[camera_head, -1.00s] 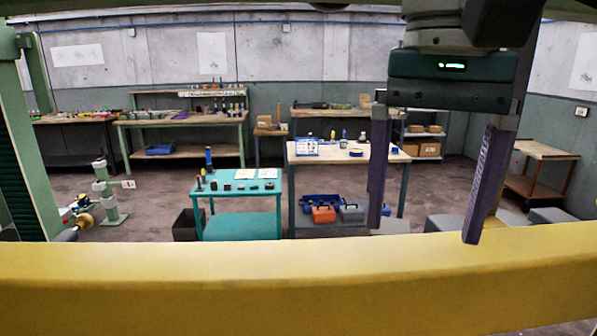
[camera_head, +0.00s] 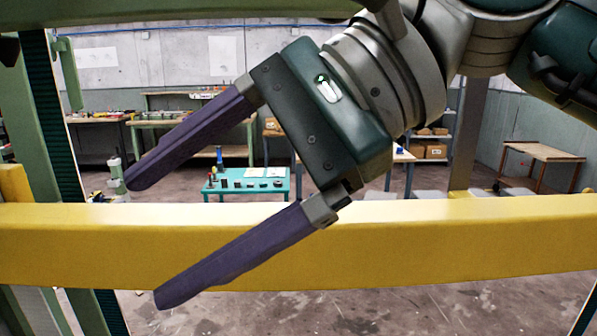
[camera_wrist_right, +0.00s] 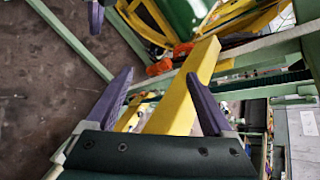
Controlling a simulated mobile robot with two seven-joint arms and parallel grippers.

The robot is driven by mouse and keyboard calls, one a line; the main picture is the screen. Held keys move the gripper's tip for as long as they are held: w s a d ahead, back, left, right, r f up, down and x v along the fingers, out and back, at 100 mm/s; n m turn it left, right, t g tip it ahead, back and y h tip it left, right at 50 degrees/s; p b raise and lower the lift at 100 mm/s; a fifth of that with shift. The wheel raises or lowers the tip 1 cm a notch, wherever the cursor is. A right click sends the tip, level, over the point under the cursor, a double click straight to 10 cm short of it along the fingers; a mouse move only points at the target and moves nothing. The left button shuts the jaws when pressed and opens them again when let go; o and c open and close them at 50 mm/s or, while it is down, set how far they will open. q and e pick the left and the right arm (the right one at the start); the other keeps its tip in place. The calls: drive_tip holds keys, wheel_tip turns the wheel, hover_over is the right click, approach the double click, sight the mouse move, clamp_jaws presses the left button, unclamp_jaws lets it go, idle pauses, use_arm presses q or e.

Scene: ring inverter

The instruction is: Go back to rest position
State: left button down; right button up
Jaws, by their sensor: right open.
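My right gripper (camera_head: 147,240) is large in the head view, tilted, with its two long purple fingers spread wide and pointing down and to the left. It is open, with nothing held between the fingers. The lower finger passes in front of a yellow beam (camera_head: 450,250) in the picture. In the right wrist view both fingers of the right gripper (camera_wrist_right: 160,85) show spread apart, with a yellow beam (camera_wrist_right: 180,105) seen between them. A purple finger, seemingly of my left gripper (camera_wrist_right: 96,17), shows at the wrist view's top edge; its opening cannot be told.
The yellow beam spans the whole head view. Green posts (camera_head: 52,120) stand at the left. Beyond are a teal table (camera_head: 245,186), workbenches and a brown table (camera_head: 540,155) at right. Bare floor (camera_head: 430,310) shows below the beam. Green and yellow frames (camera_wrist_right: 150,20) crowd the wrist view.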

wheel_tip(320, 180, up, 13)
drive_tip(key=w+m+t+y, duration=0.2)
drive_tip(key=m+t+y, duration=0.5)
drive_tip(key=m+y, duration=0.5)
drive_tip(key=w+d+f+m+t+h, duration=0.2)
drive_tip(key=w+d+m+t+h, duration=0.4)
drive_tip(key=m, duration=0.9)
drive_tip(key=w+d+f+m+t+h, duration=0.1)
drive_tip(key=d+f+m+t+h, duration=0.1)
drive_tip(key=d+m+t+h, duration=1.05)
drive_tip(key=s+d+f+m+g+h, duration=0.3)
drive_tip(key=f+m+g, duration=0.2)
drive_tip(key=f+m, duration=0.3)
drive_tip(key=s+d+f+m+g+h, duration=0.2)
drive_tip(key=d+f+m+g+h, duration=0.1)
drive_tip(key=f+m+g, duration=0.45)
drive_tip(key=s+d+f+m+g, duration=0.1)
drive_tip(key=s+f+m+g, duration=0.55)
drive_tip(key=s+f, duration=0.75)
drive_tip(key=s+r+g+y+p, duration=0.1)
drive_tip(key=s+r+g+p, duration=0.15)
drive_tip(key=s, duration=0.35)
wheel_tip(320, 180, up, 18)
drive_tip(key=w+p, duration=0.1)
drive_tip(key=p, duration=1.5)
drive_tip(key=shift+m+t+p, duration=0.3)
drive_tip(key=shift+m+t, duration=0.05)
drive_tip(key=shift+t, duration=0.05)
